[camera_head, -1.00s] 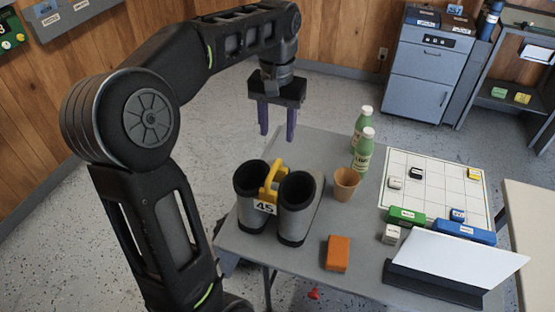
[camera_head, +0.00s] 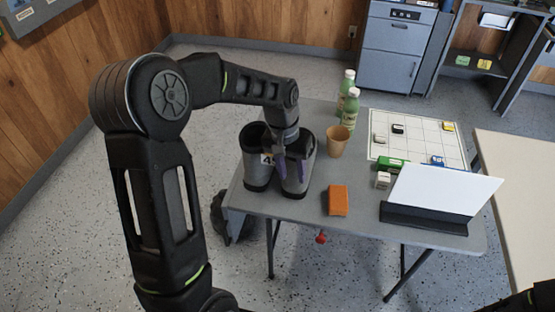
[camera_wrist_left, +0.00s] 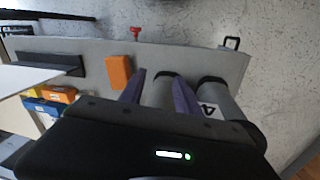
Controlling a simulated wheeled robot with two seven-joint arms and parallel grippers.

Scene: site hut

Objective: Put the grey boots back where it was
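The pair of grey boots stands upright on the grey table, one boot (camera_head: 256,170) on the left and one (camera_head: 298,180) on the right. A white number tag (camera_head: 267,158) shows between them, partly covered; the yellow handle is hidden behind my gripper. My left gripper (camera_head: 291,168) is at the boots from above, its purple fingers apart in front of the right boot. In the left wrist view the open fingers (camera_wrist_left: 159,92) appear on either side of one boot (camera_wrist_left: 160,91), with the other boot (camera_wrist_left: 217,92) beside it. Contact cannot be told. My right gripper is out of view.
A brown cup (camera_head: 338,141) and green bottles (camera_head: 348,105) stand close right of the boots. An orange block (camera_head: 338,200) lies in front. A white board in a dark holder (camera_head: 430,218) and a grid sheet (camera_head: 430,140) fill the right side.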

